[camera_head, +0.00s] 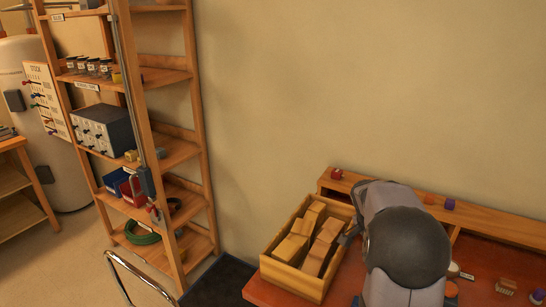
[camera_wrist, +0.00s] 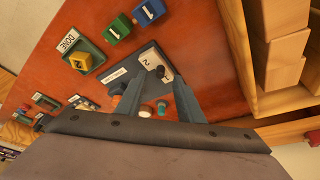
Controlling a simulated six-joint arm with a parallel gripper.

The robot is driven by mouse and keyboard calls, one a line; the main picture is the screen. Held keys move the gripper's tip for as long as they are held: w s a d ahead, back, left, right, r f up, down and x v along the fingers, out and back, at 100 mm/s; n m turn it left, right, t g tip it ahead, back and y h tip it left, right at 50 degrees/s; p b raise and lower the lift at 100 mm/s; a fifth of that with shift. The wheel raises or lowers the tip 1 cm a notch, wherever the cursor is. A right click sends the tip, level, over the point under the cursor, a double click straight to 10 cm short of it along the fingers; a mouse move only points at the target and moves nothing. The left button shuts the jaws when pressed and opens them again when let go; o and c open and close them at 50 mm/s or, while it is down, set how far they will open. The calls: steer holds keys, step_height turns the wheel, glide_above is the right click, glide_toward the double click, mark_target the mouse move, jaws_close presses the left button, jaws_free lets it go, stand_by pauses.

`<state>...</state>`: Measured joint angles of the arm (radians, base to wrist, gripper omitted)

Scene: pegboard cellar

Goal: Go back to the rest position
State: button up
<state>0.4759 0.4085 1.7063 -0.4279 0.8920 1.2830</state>
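My gripper (camera_wrist: 157,92) shows in the wrist view with its two grey fingers apart and nothing visible held between them. It is above the red-brown desk (camera_wrist: 195,35). A dark plate (camera_wrist: 145,68) with white labels and a dark knob lies beyond the fingertips. In the head view my arm covers part of the desk (camera_head: 265,291), and I cannot make out the fingers clearly there.
An open wooden box (camera_head: 293,283) of wooden blocks stands left of my arm; it is at right in the wrist view (camera_wrist: 240,55). A green tray (camera_wrist: 97,57) holds a yellow block (camera_wrist: 84,62). Shelving (camera_head: 203,130) stands left.

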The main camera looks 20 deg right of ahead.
steer(key=s+a+f+n+y, duration=0.1)
steer(key=s+a+f+n, duration=0.1)
steer(key=s+a+n, duration=0.6)
steer(key=s+a+f+n+y, duration=0.2)
steer(key=s+a+n, duration=0.15)
steer(key=a, duration=0.75)
steer(key=s+a+f+n+y, duration=0.1)
steer(key=s+a+f+n, duration=0.1)
steer(key=s+a+n, duration=0.6)
steer(key=w+a+f+m+b, duration=0.1)
steer(key=w+f+m+b, duration=0.1)
steer(key=f+b, duration=0.5)
steer(key=shift+w+a+f+b, duration=0.25)
steer(key=shift+w+a+b, duration=0.2)
steer(key=shift+w, duration=0.25)
steer(key=shift+f, duration=0.1)
step_height(320, 180, down, 27)
steer(key=b, duration=2.7)
